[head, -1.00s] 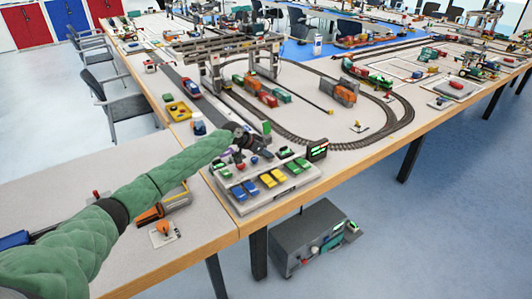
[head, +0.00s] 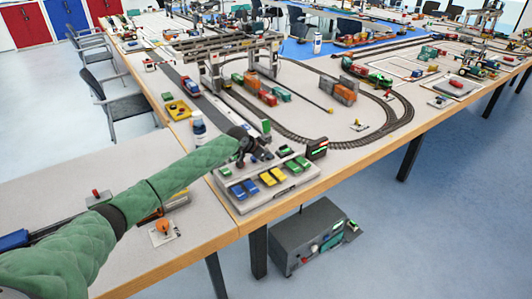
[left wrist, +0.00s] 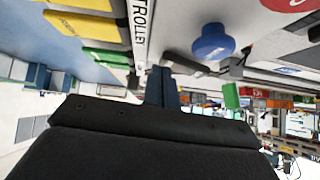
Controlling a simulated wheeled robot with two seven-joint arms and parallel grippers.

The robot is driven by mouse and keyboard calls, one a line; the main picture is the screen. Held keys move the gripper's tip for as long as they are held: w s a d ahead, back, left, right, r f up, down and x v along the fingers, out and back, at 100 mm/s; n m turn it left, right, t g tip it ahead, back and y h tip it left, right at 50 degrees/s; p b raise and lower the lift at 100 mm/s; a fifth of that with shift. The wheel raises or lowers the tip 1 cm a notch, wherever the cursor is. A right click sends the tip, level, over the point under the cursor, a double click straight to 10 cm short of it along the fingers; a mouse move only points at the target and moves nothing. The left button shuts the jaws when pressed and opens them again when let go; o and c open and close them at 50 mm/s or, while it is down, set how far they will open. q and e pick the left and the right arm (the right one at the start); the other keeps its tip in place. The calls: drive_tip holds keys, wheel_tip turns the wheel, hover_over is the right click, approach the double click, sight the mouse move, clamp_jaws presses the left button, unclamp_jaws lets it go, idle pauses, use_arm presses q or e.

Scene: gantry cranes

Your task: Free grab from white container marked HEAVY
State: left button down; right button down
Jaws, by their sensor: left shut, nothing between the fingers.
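My left gripper (head: 264,156) is shut and empty, just above the back part of a grey control panel (head: 243,206) at the table corner. The panel has blue, yellow and green buttons on it. In the left wrist view the shut fingers (left wrist: 162,86) point at the panel beside a blue knob (left wrist: 212,43) and the label TROLLEY (left wrist: 139,32); contact is not clear. The gantry crane (head: 225,50) stands over the tracks behind. I cannot make out the grab or a white container marked HEAVY. My right gripper is not in view.
A small dark display (head: 317,148) stands at the panel's right. Orange-red containers (head: 267,97) sit by the crane, inside the curved track (head: 375,138). A grey box (head: 308,238) stands on the floor below.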

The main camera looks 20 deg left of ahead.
use_arm(q)
drive_tip(key=shift+a+r, duration=0.1)
drive_tip(key=shift+w+a+r, duration=0.25)
drive_tip(key=shift+w+a, duration=0.15)
idle(0.3)
